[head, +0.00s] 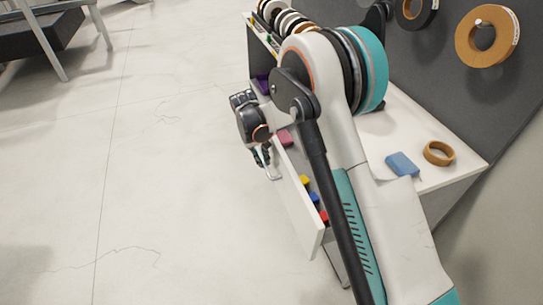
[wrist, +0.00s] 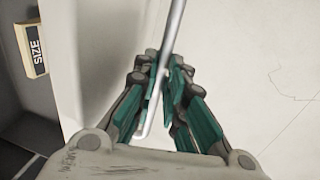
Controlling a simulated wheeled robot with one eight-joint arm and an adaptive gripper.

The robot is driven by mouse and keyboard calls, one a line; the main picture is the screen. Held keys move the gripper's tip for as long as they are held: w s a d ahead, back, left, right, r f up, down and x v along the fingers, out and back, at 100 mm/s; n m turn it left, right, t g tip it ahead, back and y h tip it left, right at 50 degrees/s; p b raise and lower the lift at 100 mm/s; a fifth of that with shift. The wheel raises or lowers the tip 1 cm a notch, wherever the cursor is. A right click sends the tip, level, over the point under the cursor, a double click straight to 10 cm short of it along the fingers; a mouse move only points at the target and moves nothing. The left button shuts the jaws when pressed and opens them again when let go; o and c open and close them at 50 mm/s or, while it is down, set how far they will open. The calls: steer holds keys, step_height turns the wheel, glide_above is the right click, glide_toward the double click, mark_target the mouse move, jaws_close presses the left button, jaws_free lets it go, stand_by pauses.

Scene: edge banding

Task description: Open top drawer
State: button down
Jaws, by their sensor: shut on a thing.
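The drawer (head: 296,195) of the white workbench stands out from the bench, with small coloured items inside it. Its white front also shows in the wrist view (wrist: 95,45). The drawer's metal bar handle (wrist: 177,22) runs between my gripper's fingers. My gripper (wrist: 165,68) is shut on the handle. In the head view my gripper (head: 264,156) is at the far end of the drawer front, partly hidden by my wrist. My arm hides much of the drawer's inside and the bench front.
The bench top (head: 445,175) holds a blue block (head: 402,164) and a brown tape roll (head: 438,153). More rolls hang on the grey panel (head: 487,36) and stand in a rack (head: 285,20). The floor (head: 150,170) left of the drawer is clear.

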steer(key=shift+s+a, duration=0.1)
steer(key=shift+a, duration=0.1)
steer(key=c, duration=1.7)
jaws_free()
steer(key=shift+o, duration=0.2)
step_height(320, 180, up, 12)
steer(key=a, duration=0.2)
steer(key=shift+s, duration=0.3)
steer(key=shift+a+f, duration=0.1)
steer(key=shift+f, duration=0.05)
